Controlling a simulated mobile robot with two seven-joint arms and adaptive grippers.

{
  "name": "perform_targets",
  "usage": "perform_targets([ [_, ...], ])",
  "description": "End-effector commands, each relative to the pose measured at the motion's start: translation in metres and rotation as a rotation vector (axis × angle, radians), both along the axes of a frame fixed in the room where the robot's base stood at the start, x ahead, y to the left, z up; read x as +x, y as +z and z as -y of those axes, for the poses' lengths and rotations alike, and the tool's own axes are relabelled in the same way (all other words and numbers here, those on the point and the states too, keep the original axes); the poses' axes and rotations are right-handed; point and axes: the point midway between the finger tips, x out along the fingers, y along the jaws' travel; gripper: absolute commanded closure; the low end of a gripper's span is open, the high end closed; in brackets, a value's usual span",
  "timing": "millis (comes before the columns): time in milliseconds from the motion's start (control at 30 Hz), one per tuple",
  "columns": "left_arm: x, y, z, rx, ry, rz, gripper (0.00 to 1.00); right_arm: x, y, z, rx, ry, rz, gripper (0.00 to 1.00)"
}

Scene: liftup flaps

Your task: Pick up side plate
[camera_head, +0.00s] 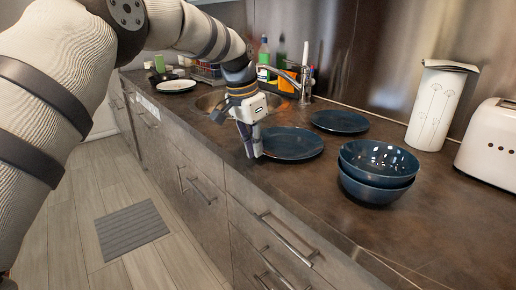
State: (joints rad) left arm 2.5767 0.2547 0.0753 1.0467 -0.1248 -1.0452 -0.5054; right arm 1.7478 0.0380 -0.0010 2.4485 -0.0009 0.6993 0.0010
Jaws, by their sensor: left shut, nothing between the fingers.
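A dark blue plate (293,144) lies flat on the brown counter. A second, smaller-looking dark blue plate (340,121) lies behind it to the right, nearer the wall. I cannot tell for sure which one is the side plate. My left gripper (253,152) points down at the left edge of the nearer plate. Its fingers are shut with nothing held; whether they touch the rim cannot be told. My right gripper is out of view.
Stacked dark blue bowls (377,168) stand right of the plates. A white canister (439,104) and white toaster (490,146) stand further right. A sink (211,102) with a faucet and bottles lies behind my gripper. A white plate (176,86) is at the far left. Drawers line the counter front.

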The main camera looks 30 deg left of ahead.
Motion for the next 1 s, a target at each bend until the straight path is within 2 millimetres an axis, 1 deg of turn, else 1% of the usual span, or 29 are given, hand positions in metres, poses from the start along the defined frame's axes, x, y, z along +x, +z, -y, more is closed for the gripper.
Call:
perform_targets([
  [33,-0.002,0.005,0.001,0.000,-0.001,0.003,1.00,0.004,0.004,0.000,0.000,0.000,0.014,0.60],
  [100,-0.006,0.007,0.005,0.000,0.000,0.005,1.00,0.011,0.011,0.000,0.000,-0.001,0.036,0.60],
  [133,-0.011,0.009,0.003,-0.001,0.001,0.006,1.00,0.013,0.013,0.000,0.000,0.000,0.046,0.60],
  [267,-0.044,0.012,-0.011,-0.003,0.002,0.011,1.00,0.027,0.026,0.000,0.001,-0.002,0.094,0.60],
  [300,-0.055,0.012,-0.015,-0.003,0.002,0.012,1.00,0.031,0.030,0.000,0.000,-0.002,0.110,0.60],
  [400,-0.080,0.011,-0.025,-0.004,0.002,0.013,1.00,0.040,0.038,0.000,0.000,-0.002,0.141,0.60],
  [533,-0.104,0.006,-0.036,-0.001,0.001,0.007,1.00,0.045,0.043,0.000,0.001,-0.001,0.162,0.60],
  [600,-0.112,0.003,-0.039,-0.002,0.002,0.003,1.00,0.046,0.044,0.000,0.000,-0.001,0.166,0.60],
  [700,-0.116,0.001,-0.041,-0.001,0.001,0.000,1.00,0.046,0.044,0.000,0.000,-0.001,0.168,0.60],
  [900,-0.117,-0.001,-0.041,-0.001,0.001,-0.004,1.00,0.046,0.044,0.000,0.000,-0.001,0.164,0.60],
  [933,-0.117,-0.001,-0.041,-0.001,0.001,-0.004,1.00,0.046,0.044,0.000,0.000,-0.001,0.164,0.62],
  [967,-0.117,-0.002,-0.041,-0.001,0.002,-0.005,1.00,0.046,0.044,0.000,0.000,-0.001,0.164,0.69],
  [1000,-0.117,-0.005,-0.040,-0.001,0.002,-0.007,1.00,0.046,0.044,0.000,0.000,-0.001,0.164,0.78],
])
